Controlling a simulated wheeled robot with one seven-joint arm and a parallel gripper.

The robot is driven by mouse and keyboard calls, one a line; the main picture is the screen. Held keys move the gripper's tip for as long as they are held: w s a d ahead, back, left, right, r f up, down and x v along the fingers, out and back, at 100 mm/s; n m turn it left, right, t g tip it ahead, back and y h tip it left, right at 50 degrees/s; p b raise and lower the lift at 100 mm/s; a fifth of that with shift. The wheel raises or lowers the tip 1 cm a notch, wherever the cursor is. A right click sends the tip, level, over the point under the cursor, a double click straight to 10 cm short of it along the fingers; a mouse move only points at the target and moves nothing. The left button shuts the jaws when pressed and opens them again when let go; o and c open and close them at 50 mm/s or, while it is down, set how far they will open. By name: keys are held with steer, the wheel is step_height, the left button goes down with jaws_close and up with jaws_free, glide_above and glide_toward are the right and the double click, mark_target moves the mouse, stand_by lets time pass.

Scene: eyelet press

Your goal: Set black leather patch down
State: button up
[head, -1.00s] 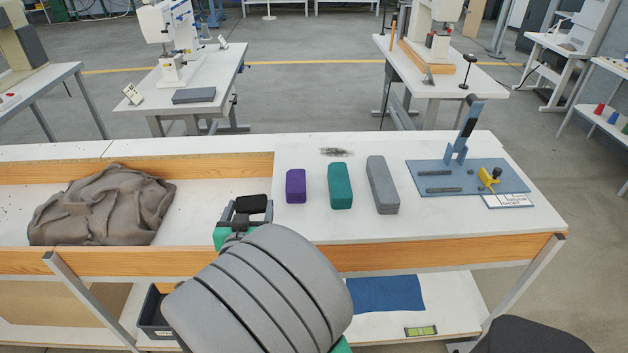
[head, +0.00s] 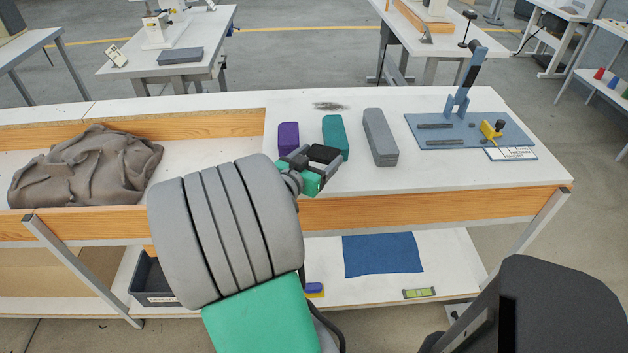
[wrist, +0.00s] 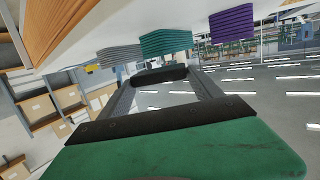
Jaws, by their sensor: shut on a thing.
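The black leather patch (head: 324,154) is held at the far end of my gripper (head: 309,164), above the bench's front part. In the wrist view the patch shows as a dark strip (wrist: 160,76) between the tips of the two grey fingers. My gripper (wrist: 160,84) is shut on it and points away from me. In the head view the patch appears just below the purple stack (head: 288,136) and the teal stack (head: 335,131). The gap between patch and bench top is hard to tell. A grey stack (head: 380,138) stands to the right.
A blue press plate (head: 468,132) with a lever and a yellow part sits at the bench's right. Dark scraps (head: 331,106) lie at the back. Crumpled brown leather (head: 85,170) fills the left trough. The white top (head: 420,175) is bare right of the gripper, before the plate.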

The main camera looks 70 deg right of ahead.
mark_target(314, 161)
steer(key=shift+w+d+f+b, duration=0.25)
steer(key=shift+w+f, duration=0.2)
steer(key=shift+f, duration=0.2)
steer(key=shift+w+d+f+b, duration=0.25)
steer(key=shift+w+f, duration=0.15)
steer(key=shift+f, duration=0.2)
steer(key=shift+w+d+f+b, duration=0.15)
steer(key=shift+f+b, duration=0.3)
steer(key=shift+f, duration=0.45)
steer(key=shift+w+d+f+b, duration=0.15)
steer(key=shift+f+b, duration=0.3)
steer(key=shift+f, duration=0.4)
steer(key=shift+a, duration=0.1)
steer(key=shift+f, duration=0.2)
steer(key=o, duration=1.3)
steer(key=shift+o, duration=0.2)
